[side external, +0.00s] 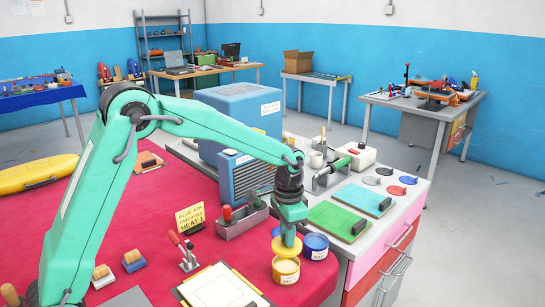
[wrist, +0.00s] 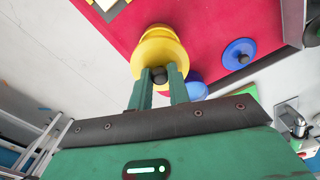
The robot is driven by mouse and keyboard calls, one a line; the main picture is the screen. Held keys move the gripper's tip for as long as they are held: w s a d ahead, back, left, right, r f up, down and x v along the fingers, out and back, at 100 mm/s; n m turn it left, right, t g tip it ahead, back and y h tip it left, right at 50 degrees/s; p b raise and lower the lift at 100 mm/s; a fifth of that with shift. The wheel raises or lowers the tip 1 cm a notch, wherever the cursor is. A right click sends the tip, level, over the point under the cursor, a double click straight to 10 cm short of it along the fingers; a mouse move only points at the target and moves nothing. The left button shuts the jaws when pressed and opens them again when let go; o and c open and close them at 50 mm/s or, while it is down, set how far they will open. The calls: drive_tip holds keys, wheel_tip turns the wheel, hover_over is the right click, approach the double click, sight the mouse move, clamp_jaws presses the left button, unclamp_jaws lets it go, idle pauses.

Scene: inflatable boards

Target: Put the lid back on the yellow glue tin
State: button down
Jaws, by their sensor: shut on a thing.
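My gripper (side external: 290,238) points down over the table's front right part. In the wrist view its two green fingers (wrist: 160,85) are closed on the dark knob of the yellow lid (wrist: 157,50). The lid (side external: 284,249) is held just above the yellow glue tin (side external: 286,272), with the tin's pale open top showing below it in the side view. In the wrist view the lid covers most of the tin, whose yellow edge (wrist: 154,31) shows past it. I cannot tell exactly how well they line up.
A blue tin (side external: 315,247) stands close to the right of the yellow tin. A blue disc with a dark knob (wrist: 238,54) lies on the red mat. A grey tool tray (side external: 243,222) and a clipboard (side external: 220,288) are nearby.

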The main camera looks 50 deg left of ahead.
drive_tip(key=shift+f, duration=2.75)
drive_tip(key=shift+f, duration=0.2)
idle(0.4)
drive_tip(key=c, duration=0.8)
unclamp_jaws()
drive_tip(key=shift+o, duration=0.2)
drive_tip(key=shift+r, duration=0.15)
drive_tip(key=shift+r, duration=3.4)
